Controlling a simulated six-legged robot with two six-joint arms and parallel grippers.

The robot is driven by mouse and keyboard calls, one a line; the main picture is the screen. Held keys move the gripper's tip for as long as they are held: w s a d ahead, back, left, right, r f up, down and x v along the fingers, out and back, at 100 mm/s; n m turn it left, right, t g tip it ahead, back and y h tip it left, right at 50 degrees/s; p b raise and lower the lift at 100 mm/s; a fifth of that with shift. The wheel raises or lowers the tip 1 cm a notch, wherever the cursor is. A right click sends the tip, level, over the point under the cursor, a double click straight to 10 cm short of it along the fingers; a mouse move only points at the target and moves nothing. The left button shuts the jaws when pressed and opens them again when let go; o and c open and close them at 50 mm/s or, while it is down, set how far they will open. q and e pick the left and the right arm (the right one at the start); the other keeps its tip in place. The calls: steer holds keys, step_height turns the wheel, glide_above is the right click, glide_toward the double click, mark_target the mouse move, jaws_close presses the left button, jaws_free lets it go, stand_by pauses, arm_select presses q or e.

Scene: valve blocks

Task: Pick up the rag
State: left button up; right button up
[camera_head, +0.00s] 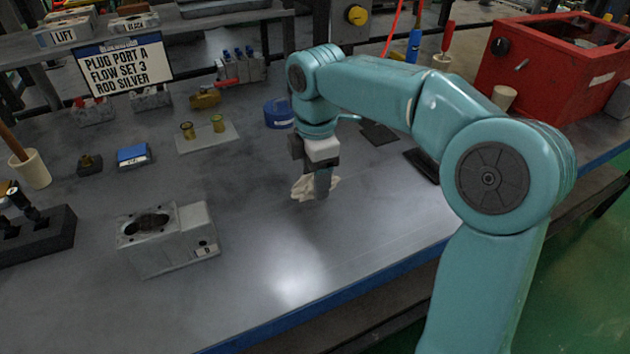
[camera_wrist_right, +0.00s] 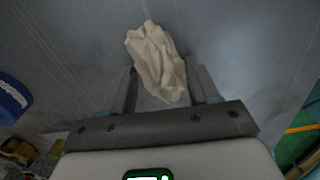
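The rag (camera_head: 302,187) is a crumpled cream cloth on the grey workbench, directly under and around my right gripper (camera_head: 322,188) in the head view. One dark finger hides part of it. In the right wrist view, the rag (camera_wrist_right: 157,62) shows between and beyond the two spread fingers of the right gripper (camera_wrist_right: 168,82). Gaps show on both sides of the cloth, so the gripper looks open. Whether a finger touches the cloth I cannot tell. My left gripper is in neither view.
A grey valve block (camera_head: 168,242) stands to the left of the rag. A blue round container (camera_head: 279,113) is behind it. A brass-fitted plate (camera_head: 207,136) and a sign (camera_head: 124,64) are further back. A red box (camera_head: 545,65) stands at right. The front bench surface is clear.

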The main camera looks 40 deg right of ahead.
step_height(320, 180, up, 20)
steer(key=p, duration=0.9)
steer(key=shift+o, duration=0.5)
